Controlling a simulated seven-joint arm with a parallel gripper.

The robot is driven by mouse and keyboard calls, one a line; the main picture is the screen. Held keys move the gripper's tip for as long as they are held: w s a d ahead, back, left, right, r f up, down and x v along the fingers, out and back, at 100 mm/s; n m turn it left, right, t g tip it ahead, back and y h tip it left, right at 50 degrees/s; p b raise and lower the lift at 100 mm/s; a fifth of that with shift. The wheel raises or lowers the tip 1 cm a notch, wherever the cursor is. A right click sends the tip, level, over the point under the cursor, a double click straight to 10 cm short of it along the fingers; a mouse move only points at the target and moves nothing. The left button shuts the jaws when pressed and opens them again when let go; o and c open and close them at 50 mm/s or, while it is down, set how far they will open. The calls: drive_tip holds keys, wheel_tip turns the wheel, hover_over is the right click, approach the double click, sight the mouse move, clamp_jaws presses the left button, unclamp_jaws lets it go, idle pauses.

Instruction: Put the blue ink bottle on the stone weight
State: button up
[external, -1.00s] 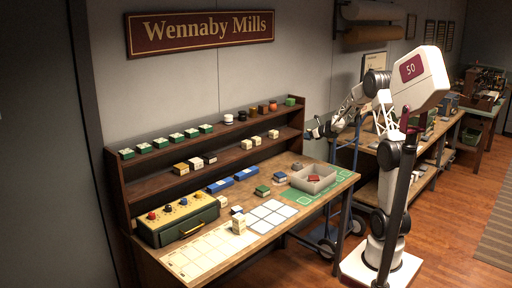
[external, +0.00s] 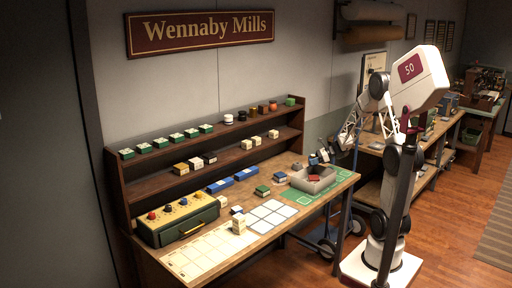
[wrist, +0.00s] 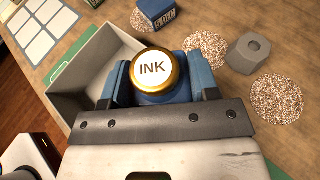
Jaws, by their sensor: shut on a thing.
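The ink bottle, with a blue body and a round white "INK" lid with a gold rim (wrist: 152,70), is between the fingers of my gripper (wrist: 160,85) in the wrist view. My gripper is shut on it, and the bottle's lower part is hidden. In the external view my gripper (external: 319,159) is low at the back of the table, near the grey tray; the bottle is too small there to make out clearly.
The open grey tray (wrist: 62,83) is close on the left in the wrist view. A blue box marked "5 DEC" (wrist: 162,14) stands beyond the bottle. Speckled round patches (wrist: 277,98) lie around the weight. The shelf unit (external: 190,160) backs the table.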

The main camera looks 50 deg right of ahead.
drive_tip(key=shift+w, duration=0.1)
idle(0.3)
hover_over(298, 163)
drive_tip(key=shift+a+f, duration=0.2)
drive_tip(key=shift+f, duration=0.55)
idle(0.3)
drive_tip(key=shift+f, duration=1.75)
drive_tip(key=shift+f, duration=0.15)
drive_tip(key=o, duration=1)
drive_tip(key=shift+v, duration=6.05)
